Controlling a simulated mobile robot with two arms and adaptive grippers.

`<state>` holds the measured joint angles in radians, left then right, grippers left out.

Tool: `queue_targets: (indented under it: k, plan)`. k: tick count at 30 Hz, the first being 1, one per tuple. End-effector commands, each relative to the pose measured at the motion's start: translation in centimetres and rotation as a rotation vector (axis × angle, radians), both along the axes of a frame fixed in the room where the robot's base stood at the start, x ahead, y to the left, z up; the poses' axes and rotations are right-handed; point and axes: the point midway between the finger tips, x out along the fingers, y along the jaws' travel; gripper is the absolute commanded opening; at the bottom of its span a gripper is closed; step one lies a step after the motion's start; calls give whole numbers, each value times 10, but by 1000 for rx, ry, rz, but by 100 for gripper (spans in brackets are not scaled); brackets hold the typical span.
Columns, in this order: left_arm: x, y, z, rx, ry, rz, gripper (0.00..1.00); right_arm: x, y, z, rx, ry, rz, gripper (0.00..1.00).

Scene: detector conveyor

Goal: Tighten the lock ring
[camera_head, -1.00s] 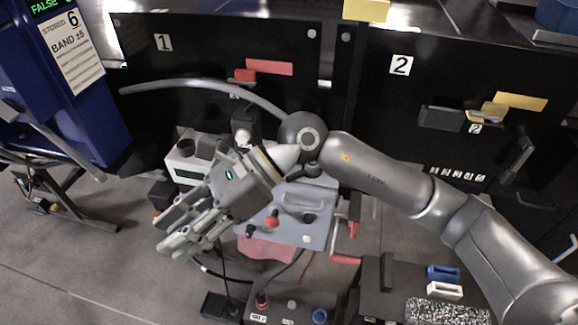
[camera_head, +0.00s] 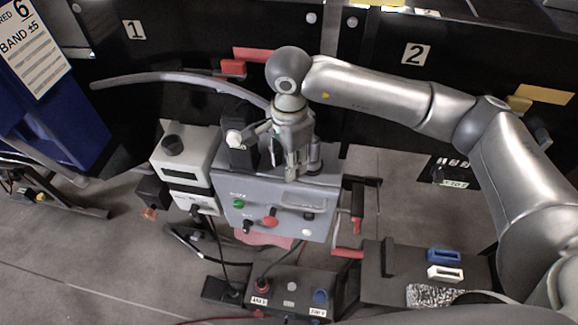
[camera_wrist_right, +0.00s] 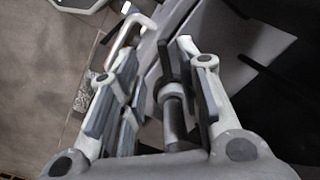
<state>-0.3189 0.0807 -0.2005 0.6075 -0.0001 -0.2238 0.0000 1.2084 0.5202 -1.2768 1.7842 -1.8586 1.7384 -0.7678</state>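My right gripper (camera_head: 291,172) points down over the top of a grey instrument box (camera_head: 275,212) in the head view. In the right wrist view its fingers (camera_wrist_right: 160,55) are apart, with a dark upright cylinder (camera_wrist_right: 174,125) between them. The cylinder carries a paler collar (camera_wrist_right: 170,92), which may be the lock ring; I cannot tell for sure. A gap shows beside the cylinder, and contact with either finger is not clear. In the head view the arm and fingers hide this part. My left gripper is not in view.
A white meter box (camera_head: 186,150) stands left of the grey box. Black panels stand behind.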

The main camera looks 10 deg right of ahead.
Motion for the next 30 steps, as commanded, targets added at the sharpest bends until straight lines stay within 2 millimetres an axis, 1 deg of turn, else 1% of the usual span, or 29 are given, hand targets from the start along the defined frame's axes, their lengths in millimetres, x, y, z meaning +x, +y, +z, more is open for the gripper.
queue_targets:
  k: [1, 2, 5, 9, 12, 16, 20, 24, 27, 30]
  plan:
    - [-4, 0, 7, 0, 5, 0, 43, -1, 0, -7, 0, 5, -2, 32]
    - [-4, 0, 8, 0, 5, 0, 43, -1, 0, -13, -1, 5, -3, 32]
    - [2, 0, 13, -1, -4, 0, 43, -1, 0, -28, -1, 4, -2, 32]
    - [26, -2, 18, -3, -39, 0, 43, 0, 0, -42, 1, 3, -2, 32]
    - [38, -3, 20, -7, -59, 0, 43, 0, 0, -47, 2, 1, -2, 32]
    - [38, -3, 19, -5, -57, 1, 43, 0, 0, -48, 2, 0, -1, 32]
    - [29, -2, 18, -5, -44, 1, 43, 0, 0, -48, 2, 0, -1, 32]
    - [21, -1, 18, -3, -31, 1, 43, 0, 0, -48, 2, 0, -1, 14]
    - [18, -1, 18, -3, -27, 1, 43, 0, 1, -48, 2, 0, -1, 1]
    - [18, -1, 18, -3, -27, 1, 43, 0, 0, -48, 2, 0, -1, 0]
